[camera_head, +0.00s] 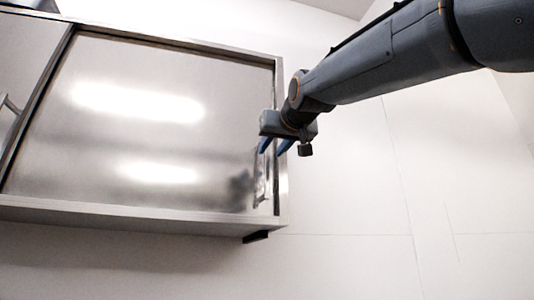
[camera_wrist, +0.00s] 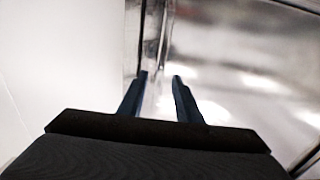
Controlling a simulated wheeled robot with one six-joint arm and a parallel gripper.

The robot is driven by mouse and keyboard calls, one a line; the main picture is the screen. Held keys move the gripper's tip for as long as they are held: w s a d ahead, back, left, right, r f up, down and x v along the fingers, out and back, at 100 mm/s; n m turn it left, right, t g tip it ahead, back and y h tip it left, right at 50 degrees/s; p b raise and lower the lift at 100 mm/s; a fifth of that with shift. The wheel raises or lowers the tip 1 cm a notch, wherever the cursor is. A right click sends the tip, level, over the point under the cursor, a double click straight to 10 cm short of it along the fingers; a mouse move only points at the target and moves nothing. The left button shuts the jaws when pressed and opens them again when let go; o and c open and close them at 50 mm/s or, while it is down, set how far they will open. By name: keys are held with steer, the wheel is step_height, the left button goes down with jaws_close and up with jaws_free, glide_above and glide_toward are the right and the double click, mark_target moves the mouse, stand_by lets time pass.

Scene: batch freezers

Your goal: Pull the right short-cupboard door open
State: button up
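The right short-cupboard door (camera_head: 150,115) is a shiny steel panel and looks shut in its frame. Its upright handle (camera_head: 259,187) is near the panel's right edge. My gripper (camera_head: 276,148) is in front of that edge, close to the handle's upper part. In the wrist view my gripper (camera_wrist: 160,79) shows two blue fingers held apart. A bright vertical strip that looks like the handle (camera_wrist: 164,32) lies ahead between the fingertips, with the door (camera_wrist: 240,65) to its right. I cannot tell whether the fingers touch it.
The cupboard's steel frame (camera_head: 281,125) runs along the door's right side, with a bottom ledge (camera_head: 130,214) below. Another door with a handle (camera_head: 11,105) is at the left edge. Plain white wall (camera_head: 370,190) lies right of the cupboard, with free room before it.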

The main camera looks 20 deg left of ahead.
mark_target(268, 154)
steer(key=shift+p+x, duration=1)
steer(key=shift+x, duration=1.6)
jaws_close()
